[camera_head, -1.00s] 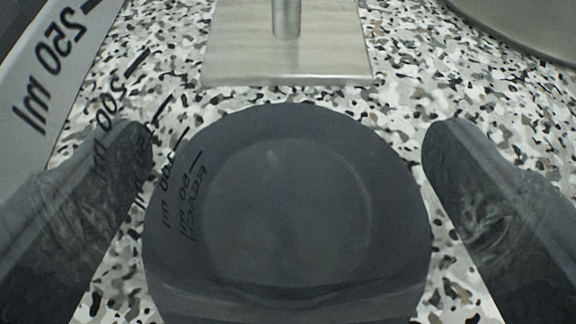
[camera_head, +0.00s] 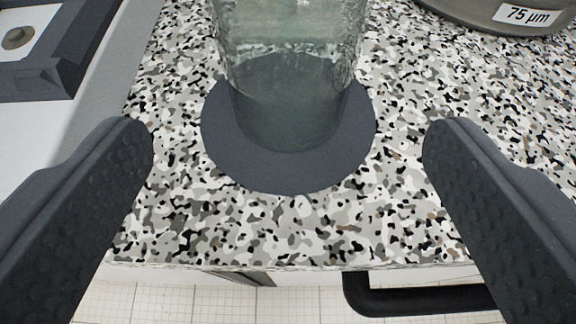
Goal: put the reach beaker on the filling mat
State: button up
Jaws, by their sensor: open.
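The clear glass beaker (camera_head: 290,45) stands upright at the top middle of the view, with its upper part cut off by the frame edge. Its base rests on the dark grey round filling mat (camera_head: 288,175), inside the mat's outline and towards its far side. No markings on the glass can be read. My gripper (camera_head: 288,142) is open, with one finger on each side of the view. Both fingers are apart from the beaker and nothing is between them in contact.
A metal sieve (camera_head: 500,12) labelled 75 µm stands at the top right. A dark-edged tray or box (camera_head: 60,75) lies at the top left on a pale surface. The speckled worktop (camera_head: 400,215) is clear around the mat; its front edge and a black handle (camera_head: 420,297) are below.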

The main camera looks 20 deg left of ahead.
jog(key=shift+v, duration=1.6)
jog(key=w+d+r+m+t+h, duration=0.1)
jog(key=d+r, duration=0.3)
jog(key=r, duration=0.9)
jog(key=w+d+r+m+t+h, duration=0.1)
jog(key=d+r, duration=0.3)
jog(key=r, duration=1)
jog(key=s+d+r, duration=0.3)
jog(key=s+r, duration=0.1)
jog(key=r, duration=0.3)
jog(key=s+d+r+h, duration=0.1)
jog(key=s+d+r, duration=0.2)
jog(key=r, duration=0.3)
jog(key=s+d+r+m, duration=0.1)
jog(key=s+d+r, duration=0.2)
jog(key=s+r, duration=0.3)
jog(key=shift+d+r+t+h, duration=0.3)
jog(key=shift+r+t, duration=0.1)
jog(key=shift+r, duration=0.45)
